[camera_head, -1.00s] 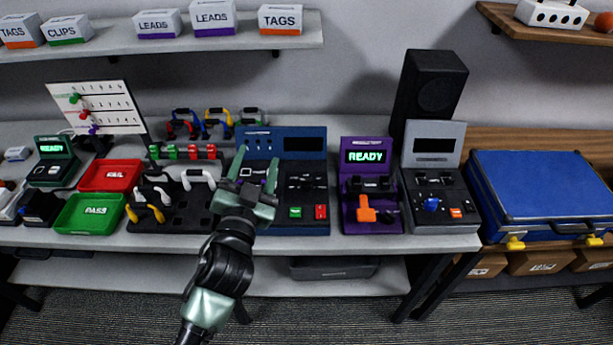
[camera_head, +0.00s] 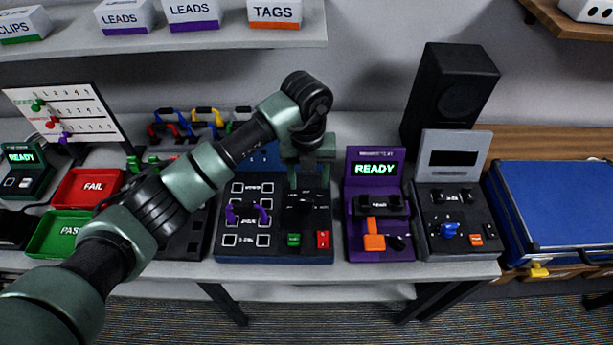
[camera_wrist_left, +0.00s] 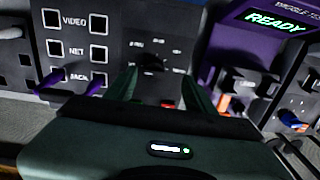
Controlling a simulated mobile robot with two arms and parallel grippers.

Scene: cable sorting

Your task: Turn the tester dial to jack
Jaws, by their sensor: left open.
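The tester (camera_head: 231,252) is a dark panel with a blue back on the bench. Its left side has labelled rows of square sockets, with purple plugs (camera_head: 263,213) in one row; the wrist view reads VIDEO, NET and JACK. The tester dial (camera_wrist_left: 152,62) is a black knob ringed by small labels, and its setting is too dark to read. My left gripper (camera_head: 307,186) points down over the dial. In the left wrist view its open fingers (camera_wrist_left: 161,88) lie either side of the dial; contact cannot be told. My right gripper is not in view.
Green (camera_head: 294,240) and red (camera_head: 323,239) buttons sit below the dial. A purple READY device (camera_head: 381,244) stands close on the right, then a grey device (camera_head: 455,142) and a blue case (camera_head: 550,200). Red FAIL (camera_head: 88,187) and green PASS (camera_head: 62,235) trays lie left.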

